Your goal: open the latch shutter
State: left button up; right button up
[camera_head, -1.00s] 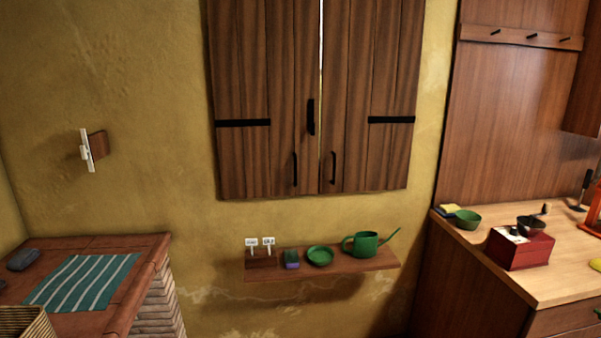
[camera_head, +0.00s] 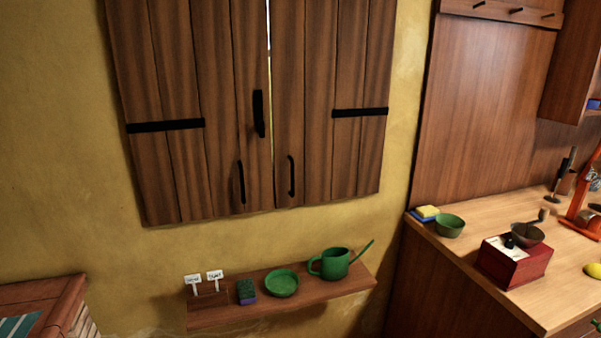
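The wooden shutter has two leaves on the ochre wall, a left leaf (camera_head: 205,130) and a right leaf (camera_head: 335,70). Both leaves look closed, with a thin bright gap between them near the top. A black latch (camera_head: 259,114) stands upright on the left leaf beside the gap. Below it are two black pull handles, the left handle (camera_head: 241,182) and the right handle (camera_head: 291,176). Black hinge straps cross the outer parts of both leaves. Neither of my grippers shows in the view.
A narrow wall shelf (camera_head: 222,317) below the shutter holds a green watering can (camera_head: 334,264), a green dish (camera_head: 282,283), a sponge (camera_head: 246,291) and small labelled markers. A wooden counter (camera_head: 528,285) stands at right with a red grinder (camera_head: 514,262).

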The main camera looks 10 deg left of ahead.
aim_at(189, 73)
jog(key=u, duration=0.25)
jog(key=i, duration=1.05)
jog(key=u, duration=0.55)
